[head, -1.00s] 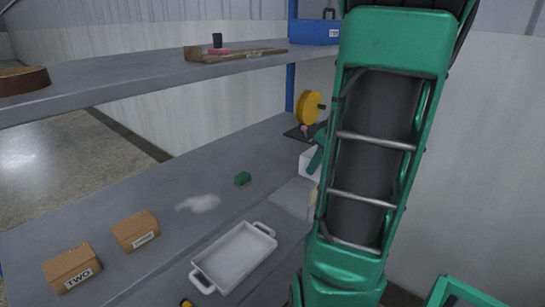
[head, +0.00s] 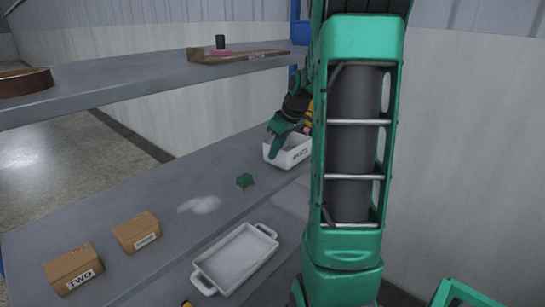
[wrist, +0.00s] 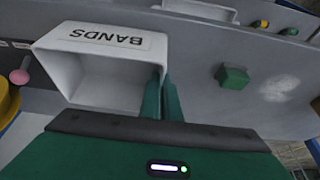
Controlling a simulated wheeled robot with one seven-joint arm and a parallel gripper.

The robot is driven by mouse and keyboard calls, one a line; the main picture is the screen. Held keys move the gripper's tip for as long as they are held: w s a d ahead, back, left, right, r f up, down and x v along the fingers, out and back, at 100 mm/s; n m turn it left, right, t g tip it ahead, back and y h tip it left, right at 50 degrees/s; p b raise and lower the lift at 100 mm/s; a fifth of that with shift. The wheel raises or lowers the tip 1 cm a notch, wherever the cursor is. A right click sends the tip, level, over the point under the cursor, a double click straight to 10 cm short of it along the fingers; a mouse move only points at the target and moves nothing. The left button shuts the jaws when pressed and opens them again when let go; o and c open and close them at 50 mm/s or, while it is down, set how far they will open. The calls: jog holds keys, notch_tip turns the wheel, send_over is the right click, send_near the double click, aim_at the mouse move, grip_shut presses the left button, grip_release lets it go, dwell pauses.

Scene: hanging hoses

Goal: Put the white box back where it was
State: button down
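My gripper (head: 276,143) is at the left wall of the box in the head view. In the wrist view my gripper (wrist: 161,95) has its two green fingers close together on the box's side wall. The box is over the far part of the lower shelf; I cannot tell whether its base touches it.
A green block (head: 245,180) and a pale patch (head: 199,204) lie on the lower shelf (head: 120,215). A white tray (head: 236,258) and two cardboard boxes (head: 137,232) stand nearer. The upper shelf (head: 120,82) overhangs. A pink knob (wrist: 20,77) is left of the box in the wrist view.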

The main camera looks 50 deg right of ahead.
jog(key=shift+f, duration=0.75)
jog(key=c, duration=2)
grip_release()
